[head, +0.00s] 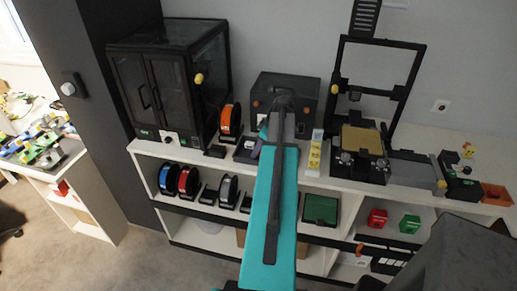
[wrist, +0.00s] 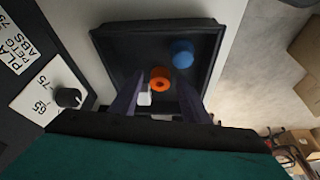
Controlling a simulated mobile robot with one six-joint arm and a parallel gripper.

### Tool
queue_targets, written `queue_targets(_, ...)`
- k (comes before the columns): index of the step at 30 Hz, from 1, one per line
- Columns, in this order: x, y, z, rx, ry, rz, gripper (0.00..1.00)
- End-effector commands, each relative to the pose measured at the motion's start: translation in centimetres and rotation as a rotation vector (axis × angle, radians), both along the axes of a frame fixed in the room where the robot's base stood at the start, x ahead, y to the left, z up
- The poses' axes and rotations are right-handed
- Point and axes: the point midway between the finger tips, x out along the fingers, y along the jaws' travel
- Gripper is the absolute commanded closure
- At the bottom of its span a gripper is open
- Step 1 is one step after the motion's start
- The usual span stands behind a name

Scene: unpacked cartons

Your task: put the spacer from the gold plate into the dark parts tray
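In the wrist view the dark parts tray (wrist: 112,46) lies below my gripper (wrist: 159,78). My gripper's two dark fingers are spread, with gaps visible on both sides of an orange ring-shaped spacer (wrist: 160,86) that appears between them. The spacer looks to be inside the tray, apart from the fingers. A blue round piece (wrist: 183,53) and a white piece (wrist: 145,97) are also in the tray. In the head view the gold plate (head: 362,141) is on the printer at right, with no spacer visible on it.
A dark box (head: 268,88) stands behind my arm, and a dark cabinet (head: 190,65) stands at left. The printer frame (head: 406,85) rises at right. In the wrist view a panel with a knob (wrist: 68,97) is close on the left; floor and cartons (wrist: 306,45) show at right.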

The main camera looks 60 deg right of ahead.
Motion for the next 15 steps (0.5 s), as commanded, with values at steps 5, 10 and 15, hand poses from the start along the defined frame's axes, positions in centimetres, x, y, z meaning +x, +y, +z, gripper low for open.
queue_targets(5,0.00,0.00,0.02,0.000,0.000,0.000,0.58)
queue_targets(10,0.00,0.01,0.14,0.000,0.000,0.000,0.58)
queue_targets(15,-0.11,-0.02,0.60,-0.001,0.000,0.000,0.58)
